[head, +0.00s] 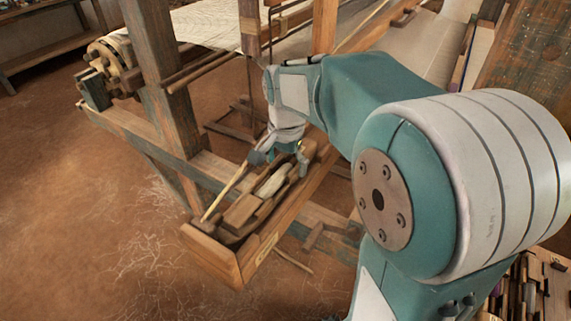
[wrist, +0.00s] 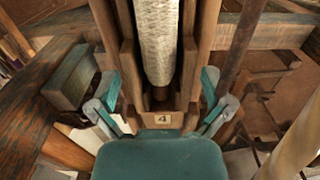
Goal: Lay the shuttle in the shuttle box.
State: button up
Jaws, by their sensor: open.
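The shuttle (wrist: 160,45) appears in the wrist view as a wooden body around a pale wound yarn package, lying between wooden walls. A small plate marked 4 (wrist: 163,119) is at its near end; I cannot tell which part bears it. In the head view a pale piece (head: 272,182), seemingly the yarn, lies in the long wooden trough (head: 228,262), which looks like the shuttle box. My gripper (wrist: 161,88) is open, with one finger on each side of the wood and no clear grip on it. In the head view my gripper (head: 281,157) is over the trough's far part, its fingertips partly hidden.
A loom post (head: 165,60) and a low beam (head: 140,127) stand left of the trough. A thin pale stick (head: 224,192) slants beside it. A tray of small tools (head: 530,285) is at the lower right. Open floor (head: 70,200) lies to the left.

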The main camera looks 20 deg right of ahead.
jog(key=shift+r, duration=3.9)
